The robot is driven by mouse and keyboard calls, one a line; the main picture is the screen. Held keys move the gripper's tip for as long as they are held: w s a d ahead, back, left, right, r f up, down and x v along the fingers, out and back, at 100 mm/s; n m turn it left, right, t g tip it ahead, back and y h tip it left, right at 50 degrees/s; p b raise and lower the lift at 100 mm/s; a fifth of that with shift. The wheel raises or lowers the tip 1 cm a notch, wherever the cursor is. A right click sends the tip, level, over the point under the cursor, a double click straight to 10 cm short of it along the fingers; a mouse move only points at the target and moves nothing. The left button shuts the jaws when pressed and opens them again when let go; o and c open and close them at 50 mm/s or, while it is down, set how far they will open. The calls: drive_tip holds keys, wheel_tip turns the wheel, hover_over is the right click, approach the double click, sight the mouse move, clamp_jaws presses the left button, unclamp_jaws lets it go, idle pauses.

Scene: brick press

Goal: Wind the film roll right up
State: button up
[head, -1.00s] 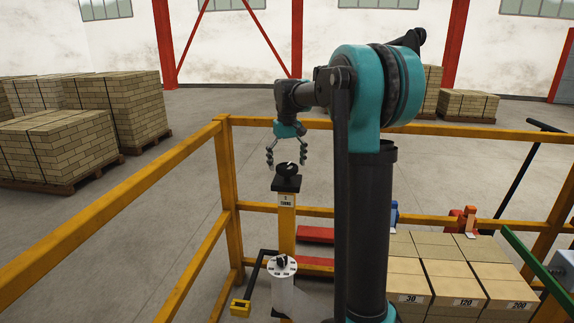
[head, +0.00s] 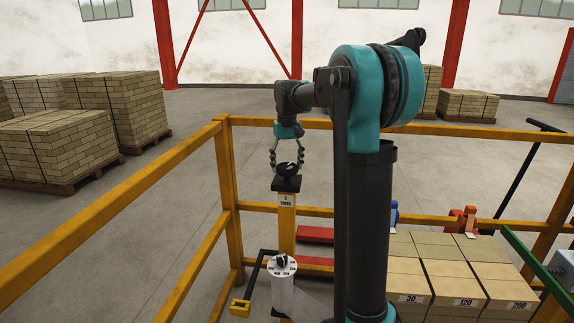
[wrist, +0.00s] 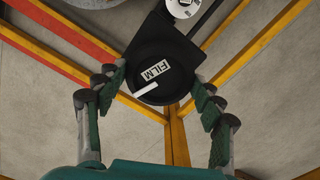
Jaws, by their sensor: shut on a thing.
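A round black knob marked FILM, with a white pointer bar, (wrist: 158,75) sits on a black plate on top of a yellow post (head: 287,222). In the head view the knob (head: 288,169) is between my fingertips. My gripper (head: 287,163) points down and is shut on the knob, one finger on each side, as the wrist view (wrist: 155,82) also shows. A white roll with a marked round top (head: 282,266) stands in front of the post. Its top shows at the upper edge of the wrist view (wrist: 184,7). The small post label seems to say turns.
Yellow guard rails (head: 228,180) surround the post. Stacked boxes marked 30, 120 and 200 (head: 450,270) stand at right. Brick pallets (head: 60,145) stand beyond the rails at left. A black crank-like arm with a yellow end (head: 240,307) is low beside the roll.

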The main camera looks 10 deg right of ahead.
sight(287, 165)
drive_tip(key=shift+m, duration=1)
drive_tip(key=o, duration=1.2)
drive_tip(key=shift+c, duration=0.2)
wheel_tip(287, 165, up, 12)
